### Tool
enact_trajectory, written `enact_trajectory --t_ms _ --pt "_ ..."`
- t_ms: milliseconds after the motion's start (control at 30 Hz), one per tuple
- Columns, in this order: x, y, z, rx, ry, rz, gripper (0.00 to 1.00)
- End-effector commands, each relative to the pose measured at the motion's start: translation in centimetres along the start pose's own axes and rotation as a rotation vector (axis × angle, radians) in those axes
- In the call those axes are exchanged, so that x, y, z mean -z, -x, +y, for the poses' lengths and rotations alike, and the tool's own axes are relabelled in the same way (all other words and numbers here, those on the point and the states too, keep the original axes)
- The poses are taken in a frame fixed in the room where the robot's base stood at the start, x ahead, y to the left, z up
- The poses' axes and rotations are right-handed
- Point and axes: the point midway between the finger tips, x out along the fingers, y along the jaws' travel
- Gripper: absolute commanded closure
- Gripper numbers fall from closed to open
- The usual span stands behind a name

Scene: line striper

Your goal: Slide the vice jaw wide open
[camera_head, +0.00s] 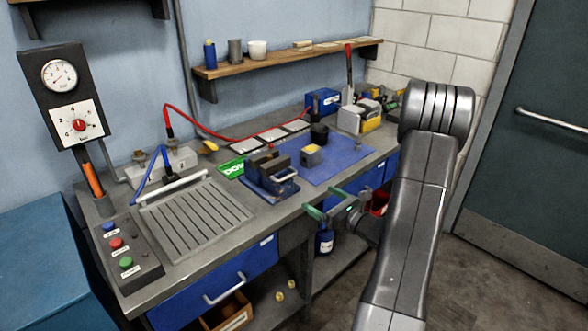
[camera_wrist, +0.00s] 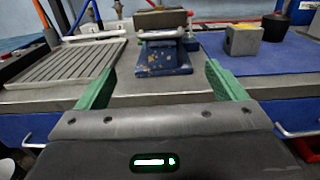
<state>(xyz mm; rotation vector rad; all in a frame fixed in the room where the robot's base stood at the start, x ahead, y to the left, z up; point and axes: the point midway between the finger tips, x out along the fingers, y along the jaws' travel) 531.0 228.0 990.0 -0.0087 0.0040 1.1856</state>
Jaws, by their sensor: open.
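The vice (camera_head: 271,183) has a worn blue base and dark grey jaws, and stands at the front edge of the bench. A pale bar handle (camera_head: 284,176) is on its near side. In the wrist view the vice (camera_wrist: 163,63) is straight ahead, with the handle (camera_wrist: 161,34) across its front. The gap between its jaws is hard to make out. My gripper (camera_head: 325,203) has green fingers, spread apart and empty. It is in front of the bench edge, right of the vice in the head view and apart from it. In the wrist view my gripper (camera_wrist: 162,68) frames the vice base.
A grey block with a yellow top (camera_head: 311,155) sits on a blue mat (camera_head: 345,160) right of the vice. A ribbed tray (camera_head: 195,222) and a button box (camera_head: 122,248) are to the left. A green DONE card (camera_head: 232,168) lies behind the vice. Blue drawers (camera_head: 215,290) are below.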

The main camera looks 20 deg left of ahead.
Motion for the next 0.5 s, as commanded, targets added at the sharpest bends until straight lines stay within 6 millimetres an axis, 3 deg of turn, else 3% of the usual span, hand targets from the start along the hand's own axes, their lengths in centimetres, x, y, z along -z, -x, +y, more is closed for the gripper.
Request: enact_trajectory --t_ms 167,500 --pt "-0.1 -1.3 -0.3 0.007 -0.008 -0.009 0.09" --pt "-0.3 -8.2 -0.2 0.004 -0.007 -0.007 0.09"
